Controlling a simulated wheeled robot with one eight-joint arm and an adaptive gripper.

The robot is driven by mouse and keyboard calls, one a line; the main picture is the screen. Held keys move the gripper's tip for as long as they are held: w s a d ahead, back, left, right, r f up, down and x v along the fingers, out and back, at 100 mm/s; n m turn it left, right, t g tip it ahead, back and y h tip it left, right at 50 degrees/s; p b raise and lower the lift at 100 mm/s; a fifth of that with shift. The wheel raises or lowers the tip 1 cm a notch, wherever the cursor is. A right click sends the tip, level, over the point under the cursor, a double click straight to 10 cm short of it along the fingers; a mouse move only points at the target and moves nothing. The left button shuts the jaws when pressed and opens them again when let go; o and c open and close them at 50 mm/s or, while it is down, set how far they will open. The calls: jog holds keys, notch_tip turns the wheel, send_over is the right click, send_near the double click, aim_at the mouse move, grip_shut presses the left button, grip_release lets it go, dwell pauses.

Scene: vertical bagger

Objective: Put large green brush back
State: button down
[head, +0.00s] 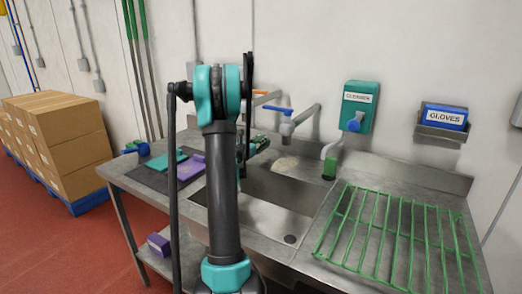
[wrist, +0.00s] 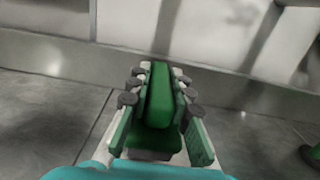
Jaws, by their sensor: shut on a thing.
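My gripper (wrist: 158,85) is shut on a green thing (wrist: 160,98), seen in the wrist view as a smooth, rounded green bar lying lengthwise between the fingers. I take it to be the large green brush; its bristles and far end are not clear. In the head view my gripper (head: 258,146) is partly hidden behind my arm, near the wall end of the sink. The brush cannot be told apart from the gripper there. No marked place for the brush can be made out.
A metal sink (head: 265,203) sits in the counter, with taps (head: 287,127) behind. A dark mat (head: 153,180) at left holds teal and purple items. A green wire rack (head: 400,237) covers the right side. A cleanser dispenser (head: 358,108) and gloves box (head: 444,116) hang on the wall.

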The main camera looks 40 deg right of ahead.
aim_at(260, 149)
jog(key=shift+d+f, duration=0.2)
jog(key=shift+f, duration=2.2)
jog(key=c, duration=1.4)
grip_release()
jog(key=shift+f, duration=0.1)
jog(key=shift+a, duration=0.35)
jog(key=v, duration=1.1)
jog(key=shift+s, duration=0.2)
jog(key=shift+a, duration=0.15)
